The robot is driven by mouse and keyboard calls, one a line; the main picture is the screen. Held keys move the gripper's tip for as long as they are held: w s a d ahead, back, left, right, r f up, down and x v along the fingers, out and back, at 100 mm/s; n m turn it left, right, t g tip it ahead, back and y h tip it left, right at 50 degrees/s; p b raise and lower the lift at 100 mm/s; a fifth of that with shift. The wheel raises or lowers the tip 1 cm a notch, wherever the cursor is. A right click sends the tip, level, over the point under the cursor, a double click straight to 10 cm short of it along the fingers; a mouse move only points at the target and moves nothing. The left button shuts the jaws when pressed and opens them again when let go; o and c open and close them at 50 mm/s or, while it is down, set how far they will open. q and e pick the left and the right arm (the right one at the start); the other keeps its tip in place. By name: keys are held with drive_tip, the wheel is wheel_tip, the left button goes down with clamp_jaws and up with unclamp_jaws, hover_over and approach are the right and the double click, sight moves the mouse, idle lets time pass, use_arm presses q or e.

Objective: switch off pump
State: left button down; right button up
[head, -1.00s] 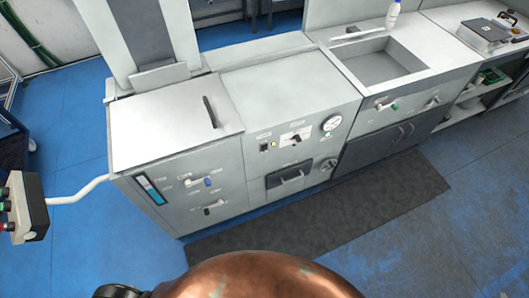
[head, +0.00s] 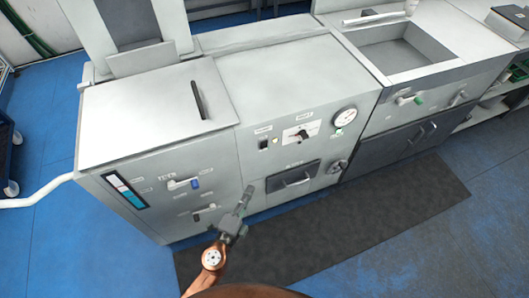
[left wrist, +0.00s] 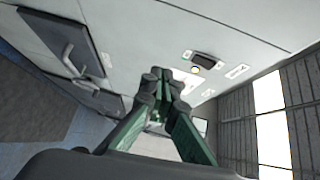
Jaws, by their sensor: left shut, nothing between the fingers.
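My left gripper (head: 246,191) is shut and empty, in front of the cabinet's front panel and below its controls. In the left wrist view its closed fingertips (left wrist: 160,74) point towards the panel. A small black rocker-like switch (head: 263,143) with a lit yellowish lamp (head: 274,142) sits on the panel, above and right of the gripper. The switch (left wrist: 206,60) and the lamp (left wrist: 195,69) also show in the left wrist view, beyond the fingertips and apart from them. Labels are too blurred to read, so I cannot tell which control is the pump's. My right gripper is out of view.
Blue-and-white and black-and-white lever handles (head: 183,184) are at left. A dark mat (head: 380,222) lies on the floor. A sink (head: 400,54) is at right.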

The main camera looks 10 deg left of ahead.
sight(267, 143)
use_arm(q)
wheel_tip(267, 143, up, 8)
drive_tip(key=s+d+m+t+h, duration=0.1)
drive_tip(key=d+m, duration=0.1)
drive_tip(key=shift+d+f+t+b, duration=0.25)
drive_tip(key=shift+d+t+b, duration=0.1)
drive_tip(key=shift+t+b, duration=0.1)
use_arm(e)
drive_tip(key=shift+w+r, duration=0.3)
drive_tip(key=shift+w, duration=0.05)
use_arm(q)
drive_tip(key=shift+w, duration=0.1)
